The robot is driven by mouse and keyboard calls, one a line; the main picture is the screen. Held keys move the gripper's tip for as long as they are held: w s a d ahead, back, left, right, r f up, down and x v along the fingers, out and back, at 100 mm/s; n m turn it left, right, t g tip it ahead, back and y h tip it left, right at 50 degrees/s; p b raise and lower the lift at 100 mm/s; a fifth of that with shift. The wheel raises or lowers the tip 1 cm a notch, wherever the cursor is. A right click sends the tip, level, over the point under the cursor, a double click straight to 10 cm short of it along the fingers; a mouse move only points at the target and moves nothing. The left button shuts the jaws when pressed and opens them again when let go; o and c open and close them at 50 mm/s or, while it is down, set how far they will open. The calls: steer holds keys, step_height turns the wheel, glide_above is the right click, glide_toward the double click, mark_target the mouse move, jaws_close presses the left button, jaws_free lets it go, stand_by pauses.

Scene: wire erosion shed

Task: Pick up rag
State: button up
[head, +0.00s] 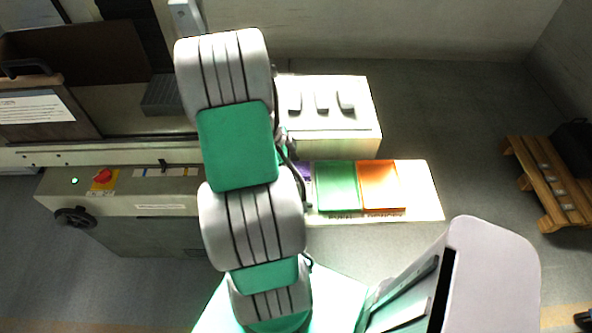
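I cannot make out a rag for certain in the head view. My own arm, with grey segments and green covers, rises through the middle of the picture and hides part of what lies behind it. My gripper does not show clearly; no fingers can be seen.
A white stand (425,197) holds a green panel or bin (336,186), an orange one (379,184) and a partly hidden purple one (306,171). Behind it is a white box (348,121). A machine (140,208) stands left, a wooden rack (540,180) right. Floor between is clear.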

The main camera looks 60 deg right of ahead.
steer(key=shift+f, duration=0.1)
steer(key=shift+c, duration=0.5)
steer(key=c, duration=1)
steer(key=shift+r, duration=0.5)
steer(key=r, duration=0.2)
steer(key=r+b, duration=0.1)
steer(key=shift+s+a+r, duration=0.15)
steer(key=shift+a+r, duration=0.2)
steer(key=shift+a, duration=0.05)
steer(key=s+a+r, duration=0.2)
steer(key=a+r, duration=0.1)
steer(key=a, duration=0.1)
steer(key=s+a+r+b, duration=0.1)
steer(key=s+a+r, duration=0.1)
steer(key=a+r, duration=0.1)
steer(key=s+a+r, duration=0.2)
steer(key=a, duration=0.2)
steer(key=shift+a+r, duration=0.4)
